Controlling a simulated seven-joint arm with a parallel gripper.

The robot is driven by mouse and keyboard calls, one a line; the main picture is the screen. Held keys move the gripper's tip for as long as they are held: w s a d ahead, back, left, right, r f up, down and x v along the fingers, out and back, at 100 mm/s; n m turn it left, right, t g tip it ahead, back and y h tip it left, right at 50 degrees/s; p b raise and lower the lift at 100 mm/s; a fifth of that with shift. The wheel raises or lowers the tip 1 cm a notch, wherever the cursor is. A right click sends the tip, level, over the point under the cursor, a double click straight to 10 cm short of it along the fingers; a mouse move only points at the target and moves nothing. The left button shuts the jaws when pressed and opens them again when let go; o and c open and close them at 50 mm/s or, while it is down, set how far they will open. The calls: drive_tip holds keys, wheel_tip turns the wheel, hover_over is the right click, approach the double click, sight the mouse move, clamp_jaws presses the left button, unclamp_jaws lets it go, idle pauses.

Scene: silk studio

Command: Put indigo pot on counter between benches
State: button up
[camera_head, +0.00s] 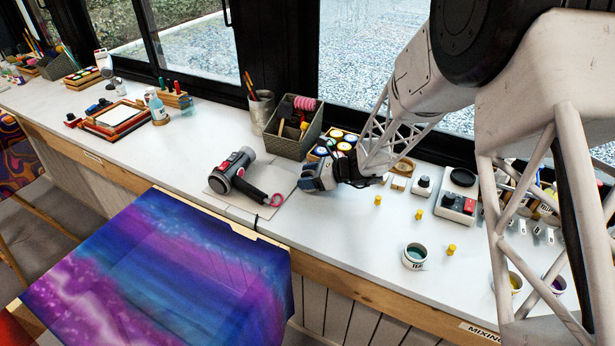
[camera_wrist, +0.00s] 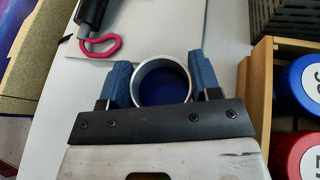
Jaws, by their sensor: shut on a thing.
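The indigo pot (camera_wrist: 162,86) is a round pale-rimmed cup with deep blue inside, seen from above in the wrist view. My gripper (camera_wrist: 162,78) is shut on it, with one blue finger pad on each side. In the head view my gripper (camera_head: 318,178) is low over the white counter (camera_head: 340,235), right of the hair dryer. The pot is not clearly made out there, and I cannot tell whether it touches the counter. The painted silk (camera_head: 160,270) on a bench is in front of the counter at left.
A hair dryer (camera_head: 240,175) with a pink cord loop lies on a pale sheet. A grey basket (camera_head: 292,135) and a wooden box of coloured jars (camera_wrist: 292,110) stand close by. A teal pot (camera_head: 415,258) and several yellow pegs stand right. Clear counter lies in front of my gripper.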

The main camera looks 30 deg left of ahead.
drive_tip(key=shift+f, duration=0.1)
drive_tip(key=o, duration=0.9)
drive_tip(key=shift+o, duration=0.2)
drive_tip(key=shift+d, duration=0.1)
drive_tip(key=v, duration=1.2)
drive_tip(key=shift+r, duration=0.25)
